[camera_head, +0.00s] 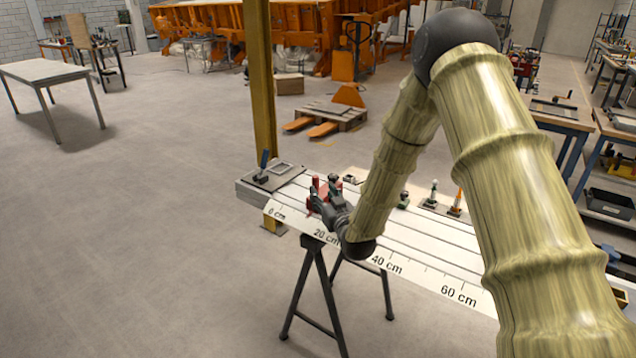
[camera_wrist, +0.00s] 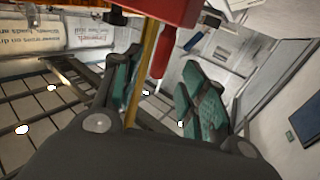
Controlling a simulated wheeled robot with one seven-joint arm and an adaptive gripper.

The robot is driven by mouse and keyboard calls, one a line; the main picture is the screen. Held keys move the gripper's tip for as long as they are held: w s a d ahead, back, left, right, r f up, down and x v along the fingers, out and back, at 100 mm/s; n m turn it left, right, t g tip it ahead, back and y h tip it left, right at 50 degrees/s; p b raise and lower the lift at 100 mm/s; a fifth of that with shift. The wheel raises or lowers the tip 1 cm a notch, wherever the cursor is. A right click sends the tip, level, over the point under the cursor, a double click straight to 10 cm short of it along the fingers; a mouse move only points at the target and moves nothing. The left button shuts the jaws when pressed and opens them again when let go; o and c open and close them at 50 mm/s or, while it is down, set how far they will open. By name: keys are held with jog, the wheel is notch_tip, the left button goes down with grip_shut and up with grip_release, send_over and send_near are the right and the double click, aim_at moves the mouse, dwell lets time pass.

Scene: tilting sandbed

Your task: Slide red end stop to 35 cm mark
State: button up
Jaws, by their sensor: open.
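The red end stop (camera_head: 316,196) stands on the white slotted bench near the 20 cm label, partly hidden by my gripper. In the wrist view its red body (camera_wrist: 160,10) fills the top edge, and a red handle (camera_wrist: 163,52) hangs between the fingers. My gripper (camera_head: 326,190) is at the end stop, with its green-padded fingers (camera_wrist: 158,88) spread on either side of the handle. Whether the pads touch it cannot be told. The scale (camera_head: 388,264) along the bench's front edge reads 0, 20, 40 and 60 cm; no 35 label shows.
A grey block with a blue-handled clamp (camera_head: 263,168) sits at the bench's left end. Small fixtures (camera_head: 433,194) and an orange-tipped piece (camera_head: 457,203) stand along the back edge. The bench right of my forearm looks clear near the front.

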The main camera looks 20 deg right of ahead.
aim_at(317, 186)
jog(key=w, duration=0.2)
jog(key=w+p, duration=0.1)
jog(key=w, duration=0.4)
jog(key=shift+a, duration=0.35)
